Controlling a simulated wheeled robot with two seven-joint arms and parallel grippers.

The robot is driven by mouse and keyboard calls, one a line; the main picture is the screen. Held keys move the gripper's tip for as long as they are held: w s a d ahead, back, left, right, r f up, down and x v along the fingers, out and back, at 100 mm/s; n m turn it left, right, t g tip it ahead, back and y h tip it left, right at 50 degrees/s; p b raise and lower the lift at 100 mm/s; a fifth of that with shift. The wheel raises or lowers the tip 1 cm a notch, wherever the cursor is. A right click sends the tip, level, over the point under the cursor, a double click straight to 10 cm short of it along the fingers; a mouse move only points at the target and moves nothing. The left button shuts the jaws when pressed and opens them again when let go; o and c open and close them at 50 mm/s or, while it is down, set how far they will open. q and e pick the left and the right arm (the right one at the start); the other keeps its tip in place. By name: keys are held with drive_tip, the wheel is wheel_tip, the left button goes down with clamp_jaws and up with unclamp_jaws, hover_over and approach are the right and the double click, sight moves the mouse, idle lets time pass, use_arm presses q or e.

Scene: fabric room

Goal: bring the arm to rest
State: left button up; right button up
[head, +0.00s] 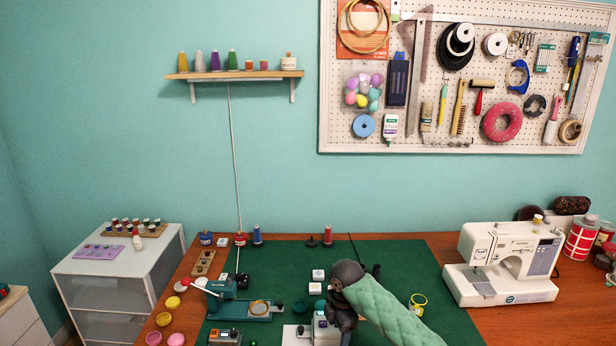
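My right arm, in a green quilted sleeve with dark grey joints, comes in from the lower right over the green mat (290,258). My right gripper (336,288) is at the dark end of this arm, near the middle of the mat. Its fingers are small and partly hidden by the wrist, so I cannot tell whether they are open or shut, or hold anything. A grey device (325,333) stands just below it in the picture, and I cannot tell if they touch. My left gripper is out of view.
A teal device (258,309) with a lever stands to the left on the mat. Small white blocks (317,275) are near the arm. A white sewing machine (505,262) stands at right. The mat's back right is clear.

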drive_tip(key=s+f+m+t+y, duration=0.1)
drive_tip(key=s+f+m, duration=0.3)
drive_tip(key=s, duration=0.5)
drive_tip(key=s+f+m+t+y, duration=0.1)
drive_tip(key=s+f+m, duration=0.3)
drive_tip(key=s, duration=0.5)
drive_tip(key=s+d+m+t+h, duration=0.1)
drive_tip(key=s+d+m, duration=0.5)
drive_tip(key=s, duration=0.5)
drive_tip(key=s+d+m+h, duration=0.2)
drive_tip(key=s+d+m, duration=0.4)
drive_tip(key=s, duration=0.4)
drive_tip(key=s+a+f+g, duration=0.1)
drive_tip(key=s+f, duration=0.1)
drive_tip(key=f, duration=1.8)
drive_tip(key=s+a+f+g, duration=0.1)
drive_tip(key=s+f, duration=0.2)
drive_tip(key=f, duration=1.8)
drive_tip(key=shift+s+f+n+y, duration=0.25)
drive_tip(key=shift+s+n+y, duration=0.05)
drive_tip(key=shift+s+y, duration=0.1)
